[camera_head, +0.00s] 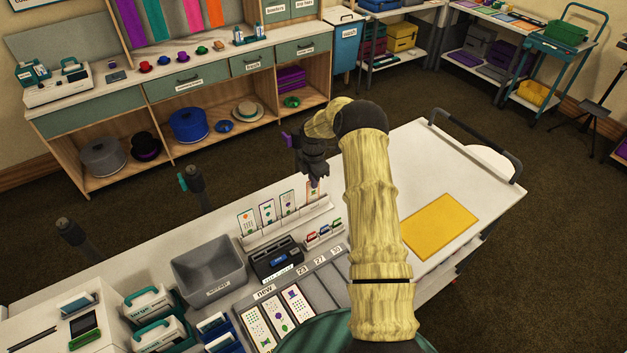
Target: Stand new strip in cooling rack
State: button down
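The white cooling rack (262,238) stands along the far edge of the cart top. Three patterned strips stand upright in it: a left one (248,222), a middle one (267,212) and a right one (289,203). My gripper (314,183) points down over the rack's right end. Its narrow fingertips appear shut on the top of another strip (313,194), which is upright. The strip's lower end meets the rack; whether it is seated in a slot is unclear. Several more strips (279,313) lie flat in the tray section marked NEW.
A grey bin (209,272), a dark device (275,262) and a small holder of coloured items (324,236) stand near the rack. The sectioned tray (320,288) carries number labels. A yellow mat (440,226) lies right of my arm, with bare cart top around it.

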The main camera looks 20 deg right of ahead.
jog(key=c, duration=1.6)
grip_release()
jog(key=shift+r, duration=0.15)
notch_tip(320, 180, up, 17)
jog(key=b, duration=0.5)
jog(key=shift+r, duration=0.1)
jog(key=shift+a, duration=0.1)
